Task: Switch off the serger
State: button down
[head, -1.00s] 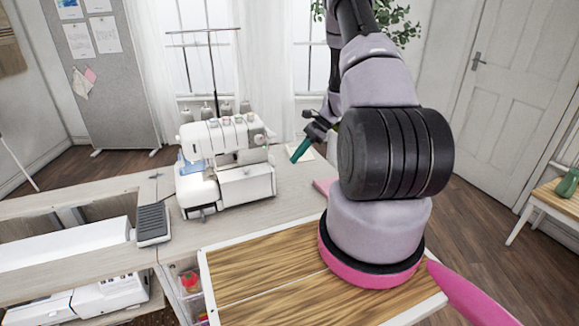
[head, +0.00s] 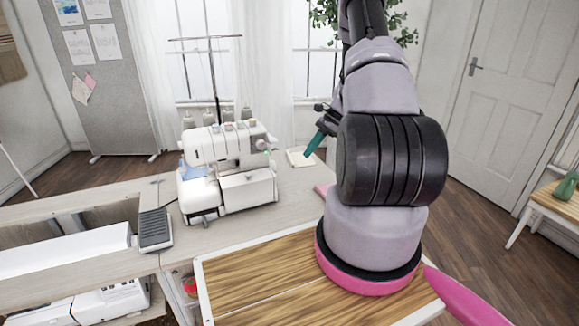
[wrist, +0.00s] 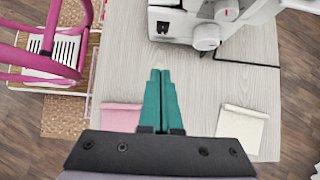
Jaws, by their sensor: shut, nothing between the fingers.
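The serger (head: 228,165) is a white machine on the pale wood table, left of my arm in the head view. In the wrist view its side (wrist: 205,25) shows at the top, with round grey knobs on it. My gripper (wrist: 160,72) has teal fingers that are shut and empty. It points down over bare table, apart from the serger. In the head view my gripper (head: 308,153) shows to the right of the serger, partly hidden behind my arm.
A pink cloth (wrist: 122,118) and a cream pad (wrist: 242,128) lie on the table near my gripper. A grey foot pedal (head: 155,229) sits left of the serger. A thread stand (head: 215,80) rises behind it. Bare tabletop (head: 250,225) lies in front.

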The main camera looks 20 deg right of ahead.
jog(key=shift+d+f, duration=0.15)
jog(key=x, duration=1)
jog(key=a, duration=0.2)
jog(key=shift+a+f, duration=0.15)
jog(key=shift+a, duration=0.15)
jog(key=shift+a+f, duration=0.1)
jog(key=shift+a, duration=0.6)
